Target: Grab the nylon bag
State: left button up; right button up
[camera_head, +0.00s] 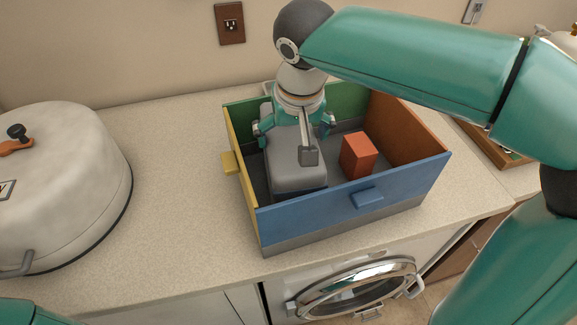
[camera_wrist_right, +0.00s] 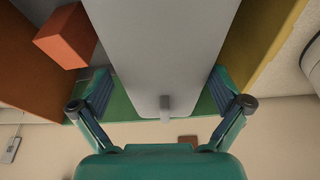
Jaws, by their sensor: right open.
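A grey, smooth, rounded object (camera_head: 296,176), which I take to be the nylon bag, lies in the left part of a coloured open box (camera_head: 330,222). It has a small grey tab on top. In the right wrist view the grey bag (camera_wrist_right: 165,45) fills the middle between the fingers. My right gripper (camera_head: 295,127) is open over the bag's far end, with one finger on each side of it. I cannot tell whether the fingers touch it. Only a teal bit of my left arm shows at the lower left; its gripper is out of view.
An orange-red block (camera_head: 358,155) stands in the box, right of the bag. The box has blue, yellow, green and brown walls. A large pale domed pot (camera_head: 62,190) stands to the left on the counter (camera_head: 185,195). A round-doored appliance (camera_head: 350,290) is below.

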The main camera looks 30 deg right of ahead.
jog(key=x, duration=0.5)
jog(key=shift+s+a+f, duration=0.15)
jog(key=shift+s+a, duration=0.05)
jog(key=shift+s, duration=0.15)
jog(key=shift+w+f, duration=0.2)
jog(key=shift+f, duration=0.2)
jog(key=c, duration=1.3)
